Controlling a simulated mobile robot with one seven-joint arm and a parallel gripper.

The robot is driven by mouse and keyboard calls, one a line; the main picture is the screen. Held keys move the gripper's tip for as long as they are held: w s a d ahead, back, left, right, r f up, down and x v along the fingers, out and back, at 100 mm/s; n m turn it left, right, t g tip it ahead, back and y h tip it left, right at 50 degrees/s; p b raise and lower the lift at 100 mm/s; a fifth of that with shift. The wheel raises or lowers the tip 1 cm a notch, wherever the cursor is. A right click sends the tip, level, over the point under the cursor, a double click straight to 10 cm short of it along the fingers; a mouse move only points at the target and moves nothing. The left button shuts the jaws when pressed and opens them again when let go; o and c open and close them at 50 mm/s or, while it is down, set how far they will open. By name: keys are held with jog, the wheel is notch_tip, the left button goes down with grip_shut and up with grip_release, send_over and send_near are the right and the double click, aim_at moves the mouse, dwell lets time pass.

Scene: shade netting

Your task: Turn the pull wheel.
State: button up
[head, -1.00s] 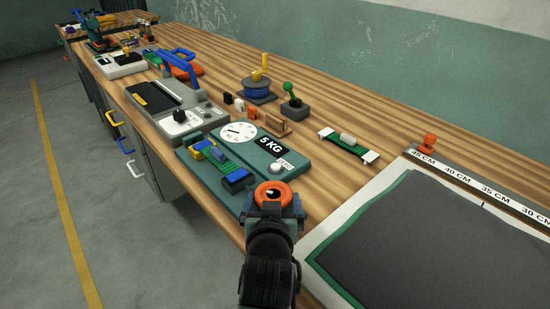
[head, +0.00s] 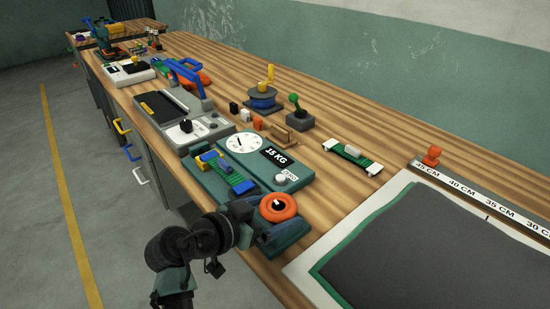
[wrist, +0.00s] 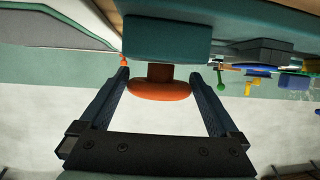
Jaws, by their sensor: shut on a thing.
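The pull wheel, an orange ring with a dark centre (head: 278,207), sits at the near end of the teal scale unit (head: 225,203). It also shows in the wrist view as an orange disc (wrist: 158,90) on a short shaft below a teal block. My gripper (wrist: 160,78) has one finger on each side of the wheel and is shut on it. In the head view my gripper (head: 267,226) reaches the wheel from the near left and its fingers are partly hidden. The scale's display (head: 276,157) reads 15 KG beside a round white dial (head: 243,143).
A grey machine with a blue handle (head: 183,125) stands beyond the scale. A dark mat (head: 440,255) with a ruler fills the near right.

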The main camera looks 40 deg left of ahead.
jog(key=shift+f+m+h, duration=0.15)
jog(key=shift+m+h, duration=0.25)
jog(key=o, duration=0.9)
jog(key=v, duration=1.3)
dwell(0.6)
